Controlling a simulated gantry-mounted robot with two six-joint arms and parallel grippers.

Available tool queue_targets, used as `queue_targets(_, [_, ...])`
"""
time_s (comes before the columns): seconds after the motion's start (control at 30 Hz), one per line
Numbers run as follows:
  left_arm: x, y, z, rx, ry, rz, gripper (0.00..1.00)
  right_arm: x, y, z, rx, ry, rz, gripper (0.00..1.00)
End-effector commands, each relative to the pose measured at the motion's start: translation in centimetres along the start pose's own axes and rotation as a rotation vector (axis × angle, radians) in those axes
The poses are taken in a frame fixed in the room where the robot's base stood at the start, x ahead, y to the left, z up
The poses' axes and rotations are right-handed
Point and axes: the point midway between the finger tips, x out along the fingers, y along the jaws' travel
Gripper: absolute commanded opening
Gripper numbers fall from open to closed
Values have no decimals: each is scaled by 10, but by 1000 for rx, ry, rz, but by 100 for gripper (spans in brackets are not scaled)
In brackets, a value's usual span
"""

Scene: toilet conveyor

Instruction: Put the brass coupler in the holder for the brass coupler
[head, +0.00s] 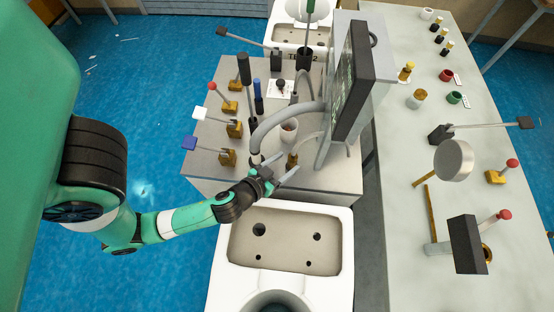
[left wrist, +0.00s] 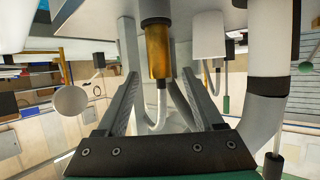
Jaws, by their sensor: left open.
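A brass cylinder, which looks like the brass coupler (head: 292,160), stands near the front edge of the grey console, below the curved grey pipes. In the left wrist view a brass cylinder (left wrist: 158,52) with a dark end shows between and beyond my fingers. My left gripper (head: 284,176) is open and empty, close to the brass cylinder; its two fingers (left wrist: 158,90) lie on either side of it in the wrist picture. I cannot tell whether they touch it. Which thing is the holder I cannot tell. My right gripper is not in view.
Levers with blue (head: 190,143), white (head: 199,113) and red (head: 212,87) knobs stand left on the console. A dark screen (head: 353,80) rises at its right. A white toilet (head: 345,262) is in front. A long grey bench (head: 400,200) with fittings runs along the right.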

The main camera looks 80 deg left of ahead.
Motion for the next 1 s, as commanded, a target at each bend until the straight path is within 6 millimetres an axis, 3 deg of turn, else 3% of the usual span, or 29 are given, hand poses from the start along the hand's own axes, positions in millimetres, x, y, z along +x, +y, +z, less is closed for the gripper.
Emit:
queue_targets(0.1, [-26,2,2,4,0,8,69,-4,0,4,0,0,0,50])
queue_targets(0.3, [-43,1,1,1,-1,3,69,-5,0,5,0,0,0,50])
queue_targets(1.0, [-46,0,0,-1,0,0,69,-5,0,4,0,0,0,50])
